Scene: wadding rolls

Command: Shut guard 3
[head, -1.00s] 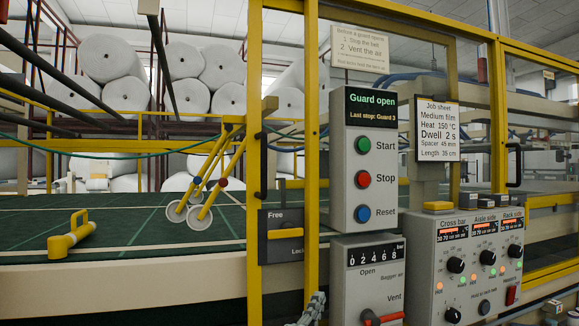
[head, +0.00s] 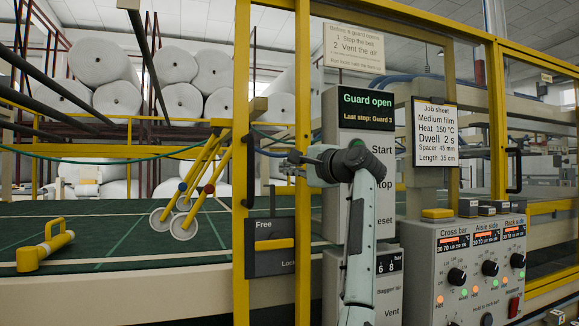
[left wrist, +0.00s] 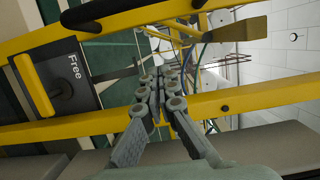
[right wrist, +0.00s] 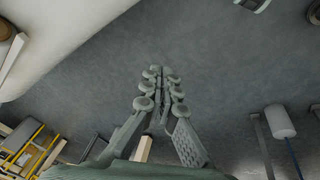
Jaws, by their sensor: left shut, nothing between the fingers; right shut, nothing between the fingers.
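A yellow-framed guard (head: 241,100) stands in the head view with a black upright handle (head: 250,170) on it. A lock plate marked Free (head: 270,228) with a yellow lever (head: 273,244) is below the handle. The panel display (head: 368,104) reads "Guard open" and "Last stop: Guard 3"; I see no number on the guard itself. My left gripper (head: 290,164) is shut and empty, pointing left, in front of the yellow post and apart from the handle. The left wrist view shows its closed fingers (left wrist: 162,75) and the handle (left wrist: 105,12). My right gripper (right wrist: 160,72) is shut and empty above grey floor.
My left arm crosses the control panel and hides parts of its buttons and air gauge. A heater box (head: 466,275) with knobs stands at right. Another guard handle (head: 513,170) is beyond it. A yellow tool (head: 44,250) lies on the green belt (head: 125,240).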

